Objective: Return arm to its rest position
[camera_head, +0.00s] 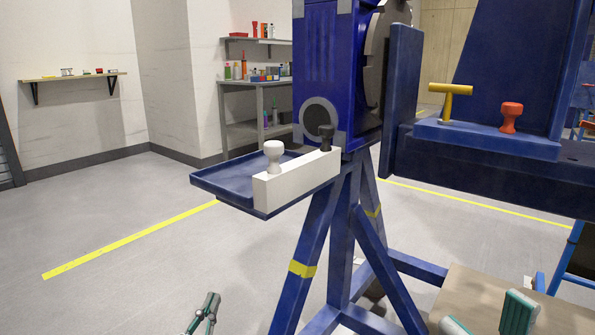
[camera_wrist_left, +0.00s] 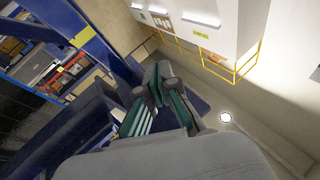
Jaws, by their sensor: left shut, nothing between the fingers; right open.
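My left gripper (camera_head: 207,309) shows at the bottom edge of the head view, left of the jig's stand. Its green fingers are together with nothing between them. In the left wrist view the shut fingers (camera_wrist_left: 160,82) show near the middle, apart from any object. My right gripper (camera_head: 488,320) is at the bottom right of the head view, its two green-padded fingers spread apart and empty. The blue rotary jig (camera_head: 320,75) stands upright in the middle on blue legs, with both grippers low and apart from it.
A blue tray (camera_head: 222,181) beside the jig bears a white block (camera_head: 290,183) with a white knob (camera_head: 273,155) and a black knob (camera_head: 326,135). A yellow T-handle (camera_head: 447,101) and a red knob (camera_head: 511,116) stand on the right ledge. Floor at left is clear.

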